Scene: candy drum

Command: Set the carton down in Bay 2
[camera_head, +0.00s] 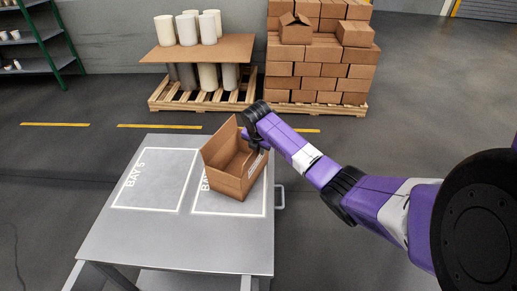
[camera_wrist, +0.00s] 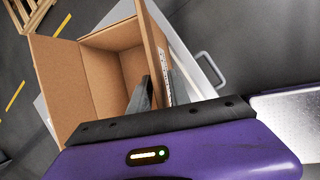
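The carton (camera_head: 232,172) is an open brown cardboard box with a raised flap at its left. It is over the right-hand outlined bay (camera_head: 230,213) on the grey table, turned relative to the outline. I cannot tell whether its base touches the table. My gripper (camera_head: 254,143) is shut on the carton's right wall. In the wrist view the fingers (camera_wrist: 152,90) straddle that wall of the carton (camera_wrist: 70,85), and its inside looks empty. The right bay's label is partly hidden by the carton. The left bay (camera_head: 155,180) has a label whose digit looks like 5.
The table (camera_head: 180,240) has bare space in the left bay and along its front. A handle (camera_head: 280,197) sticks out at its right side. Behind are a pallet of stacked cartons (camera_head: 320,70), a pallet with white cylinders (camera_head: 205,50) and a green shelf (camera_head: 40,45).

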